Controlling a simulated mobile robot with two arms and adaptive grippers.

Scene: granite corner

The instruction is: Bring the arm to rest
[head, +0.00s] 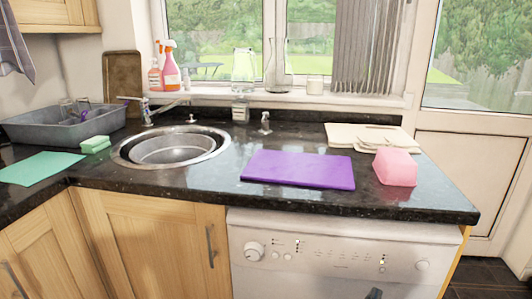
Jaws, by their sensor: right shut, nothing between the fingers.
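Only the tip of my right gripper (374,293) shows, as a small dark shape at the bottom edge of the head view. It is in front of the lower part of the white appliance (340,258), below the counter edge. The gripper is shut, with nothing seen in it. The rest of my right arm is outside the picture. My left gripper and left arm are not in view.
The counter's front right is clear.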

